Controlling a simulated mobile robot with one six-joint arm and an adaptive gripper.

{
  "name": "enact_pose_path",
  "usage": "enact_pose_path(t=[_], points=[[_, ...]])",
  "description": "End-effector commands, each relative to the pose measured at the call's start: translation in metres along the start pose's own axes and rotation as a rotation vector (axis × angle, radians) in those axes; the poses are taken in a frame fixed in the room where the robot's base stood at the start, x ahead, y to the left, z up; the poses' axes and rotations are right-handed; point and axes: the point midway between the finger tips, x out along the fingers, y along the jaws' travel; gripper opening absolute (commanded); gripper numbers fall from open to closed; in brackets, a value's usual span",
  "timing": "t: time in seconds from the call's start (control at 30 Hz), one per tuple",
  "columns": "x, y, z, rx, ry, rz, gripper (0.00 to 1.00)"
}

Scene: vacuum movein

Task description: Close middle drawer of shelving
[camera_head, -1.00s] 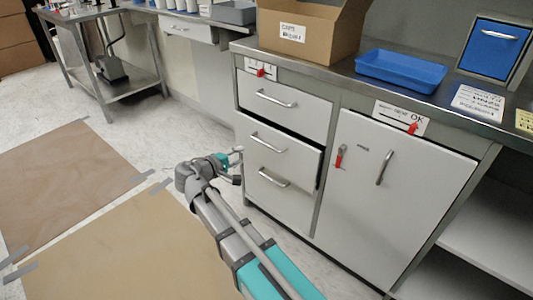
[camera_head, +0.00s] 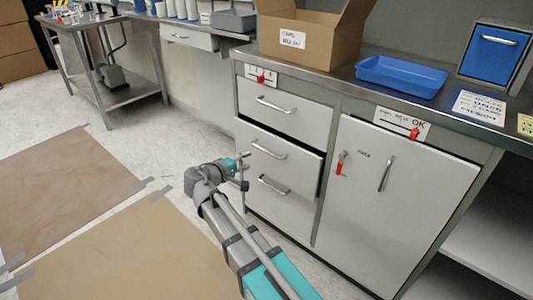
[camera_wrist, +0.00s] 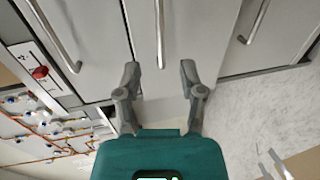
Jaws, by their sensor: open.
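The middle drawer (camera_head: 298,164) of the shelving is a light grey front with a bar handle (camera_head: 268,149). It stands partly pulled out, with a dark gap along its top edge. In the wrist view the middle drawer (camera_wrist: 185,25) is straight ahead, its handle (camera_wrist: 160,30) running between the directions of my two fingers. My gripper (camera_wrist: 160,75) is open and empty, fingers spread on either side of the handle's near end. In the head view my gripper (camera_head: 243,170) is at the drawers' left side; whether it touches the front cannot be told.
The top drawer (camera_head: 290,118) looks shut; the bottom drawer (camera_head: 265,205) is below. A cabinet door (camera_head: 400,200) is to the right. A cardboard box (camera_head: 315,45) and blue tray (camera_head: 400,75) stand on the counter.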

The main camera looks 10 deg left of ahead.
Motion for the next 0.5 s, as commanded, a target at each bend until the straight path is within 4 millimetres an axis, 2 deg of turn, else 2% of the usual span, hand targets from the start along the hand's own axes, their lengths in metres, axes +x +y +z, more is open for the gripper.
enact_pose_path(t=[0.5], points=[[0.076, -0.002, -0.001, 0.000, -0.001, 0.000, 0.51]])
